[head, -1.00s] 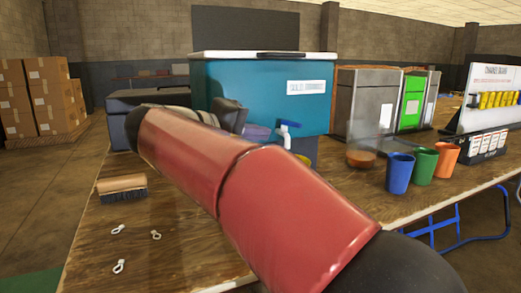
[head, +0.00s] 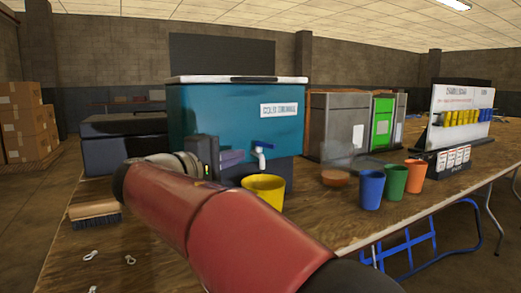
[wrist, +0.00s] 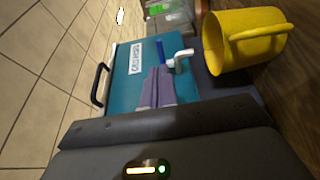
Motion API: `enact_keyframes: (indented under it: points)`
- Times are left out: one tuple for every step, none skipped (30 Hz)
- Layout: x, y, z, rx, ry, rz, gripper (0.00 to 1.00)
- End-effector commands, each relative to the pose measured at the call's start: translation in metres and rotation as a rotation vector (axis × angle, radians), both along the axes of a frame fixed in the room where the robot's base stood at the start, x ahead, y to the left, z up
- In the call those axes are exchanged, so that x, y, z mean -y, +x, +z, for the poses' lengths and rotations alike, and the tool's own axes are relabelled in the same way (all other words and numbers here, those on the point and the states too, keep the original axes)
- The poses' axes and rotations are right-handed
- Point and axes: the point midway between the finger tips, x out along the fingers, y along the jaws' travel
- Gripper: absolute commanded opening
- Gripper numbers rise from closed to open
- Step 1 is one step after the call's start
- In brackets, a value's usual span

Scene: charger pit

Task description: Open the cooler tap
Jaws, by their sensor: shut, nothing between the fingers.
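The teal cooler (head: 225,115) with a white lid stands on the wooden table, and its tap (head: 261,158) sticks out of the front with a blue lever (head: 264,147) and a white spout. In the wrist view the blue lever (wrist: 160,50) and white spout (wrist: 181,58) lie just beyond the fingertips. My gripper (head: 240,157) is shut and empty, just left of the tap in the head view, with a small apparent gap. The purplish fingers also show in the wrist view (wrist: 157,75). A yellow cup (head: 264,188) stands in front, below the tap.
Blue (head: 371,190), green (head: 395,182) and orange (head: 415,176) cups and a brown bowl (head: 335,178) stand to the right. A brush (head: 95,213) and small metal pieces lie at left. A dark case (head: 110,150) is left of the cooler. Boxes are stacked behind left.

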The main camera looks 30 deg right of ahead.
Motion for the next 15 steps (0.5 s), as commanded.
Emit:
enact_keyframes:
  points:
    - [0.012,0.004,0.001,0.000,0.000,-0.004,0.00]
    - [0.018,0.007,0.001,0.000,0.000,-0.004,0.00]
    - [0.026,0.010,0.000,0.000,0.000,-0.004,0.00]
    - [0.032,0.013,0.000,0.000,0.000,-0.004,0.00]
    - [0.037,0.015,0.000,0.000,0.000,-0.004,0.00]
    - [0.044,0.018,0.000,0.000,0.000,-0.002,0.00]
    - [0.049,0.020,0.000,0.000,0.000,-0.004,0.00]
    - [0.054,0.022,0.001,0.000,0.000,-0.003,0.00]
    - [0.060,0.024,0.001,0.000,0.000,-0.003,0.00]
    - [0.063,0.025,0.001,0.000,0.000,-0.002,0.00]
    - [0.067,0.027,0.001,0.000,0.000,-0.002,0.00]
    - [0.071,0.029,0.001,0.000,0.000,-0.002,0.00]
    - [0.073,0.030,0.000,0.000,0.000,-0.001,0.00]
    - [0.075,0.031,0.000,0.000,0.000,0.000,0.00]
    - [0.077,0.032,0.000,0.000,0.000,0.000,0.00]
